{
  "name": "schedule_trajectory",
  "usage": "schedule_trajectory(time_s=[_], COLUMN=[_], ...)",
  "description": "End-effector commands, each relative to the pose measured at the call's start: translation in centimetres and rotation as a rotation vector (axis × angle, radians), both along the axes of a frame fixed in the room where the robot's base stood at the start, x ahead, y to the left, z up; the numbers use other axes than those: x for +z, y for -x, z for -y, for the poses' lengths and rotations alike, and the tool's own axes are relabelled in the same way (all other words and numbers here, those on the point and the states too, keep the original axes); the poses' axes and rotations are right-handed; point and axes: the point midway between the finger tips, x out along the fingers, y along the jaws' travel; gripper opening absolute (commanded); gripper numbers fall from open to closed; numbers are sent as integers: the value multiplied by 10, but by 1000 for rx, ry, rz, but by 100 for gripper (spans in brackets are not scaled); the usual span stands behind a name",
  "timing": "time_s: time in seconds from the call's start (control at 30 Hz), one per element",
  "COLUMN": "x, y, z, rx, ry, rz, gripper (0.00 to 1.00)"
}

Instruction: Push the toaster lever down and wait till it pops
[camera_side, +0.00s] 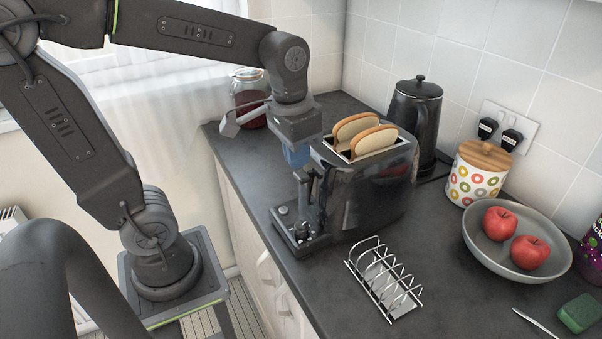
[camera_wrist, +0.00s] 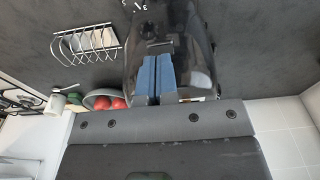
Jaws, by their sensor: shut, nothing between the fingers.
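The black toaster (camera_side: 372,195) stands on the dark counter with two bread slices (camera_side: 365,130) sticking up out of its slots. A dark part on its near left end, just below my fingers, looks like the lever (camera_side: 305,180). My gripper (camera_side: 298,158) points down above that end, its blue fingers shut and empty. I cannot tell whether the fingertips touch the lever. In the wrist view, the shut fingers (camera_wrist: 152,72) overlap the glossy toaster body (camera_wrist: 190,35), and the lever is not clear there.
A wire toast rack (camera_side: 384,280) lies in front of the toaster. A black kettle (camera_side: 413,115) stands behind it, and a jar (camera_side: 249,97) at the back left. A patterned canister (camera_side: 478,175) and a bowl (camera_side: 480,243) of red apples (camera_side: 529,252) are to the right.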

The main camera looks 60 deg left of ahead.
Motion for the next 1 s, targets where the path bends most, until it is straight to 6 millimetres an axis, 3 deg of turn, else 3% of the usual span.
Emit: schedule_trajectory(time_s=[0.2,0.67,1.0], x=[-16,-20,-55], y=[-1,-2,-2], z=[0,0,0], rx=[0,0,0], ry=[0,0,0], rz=[-2,-1,-4], gripper=[0,0,0])
